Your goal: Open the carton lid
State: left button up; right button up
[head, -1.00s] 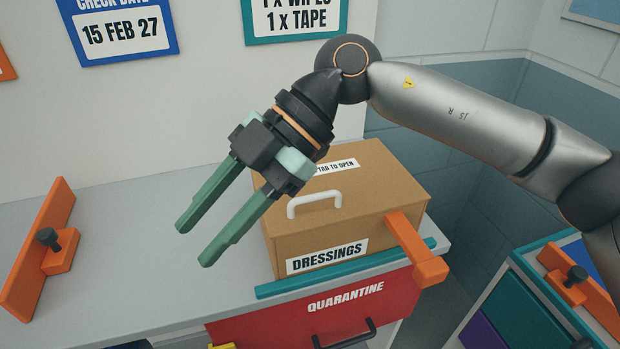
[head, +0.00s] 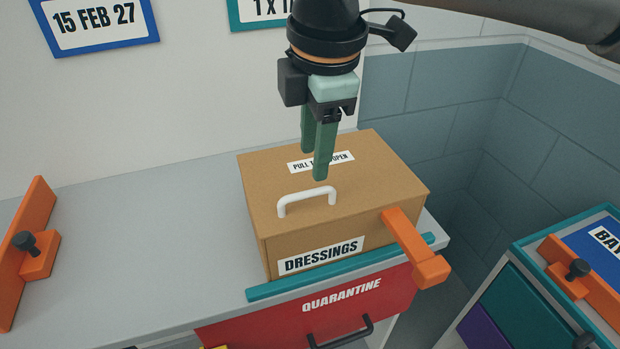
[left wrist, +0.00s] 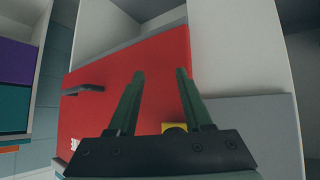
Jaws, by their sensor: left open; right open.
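The brown carton (head: 385,224) labelled DRESSINGS stands on the grey counter in the head view, with its lid (head: 390,180) shut. A white handle tab (head: 307,200) sits on the lid's front part, and a pull-to-open label lies behind it. My right gripper (head: 314,164) is open and points down over the lid, behind the white tab; its green fingers partly cover the label. I cannot tell whether the fingertips touch the lid. My left gripper (left wrist: 158,82) is open and empty in the left wrist view, before a red panel (left wrist: 155,70); it is not in the head view.
An orange block (head: 413,245) juts from the carton's right front. A teal strip (head: 345,266) runs along the counter edge, above the red QUARANTINE drawer (head: 385,295). An orange bracket (head: 30,250) stands at left. The counter (head: 140,255) between is clear.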

aim_at(309, 192)
jog(key=f, duration=0.2)
jog(key=w+f, duration=0.1)
jog(key=f, duration=0.4)
jog(key=shift+w+a, duration=0.15)
jog(key=shift+a, duration=0.1)
jog(key=shift+r, duration=0.1)
grip_shut()
dwell(1.0)
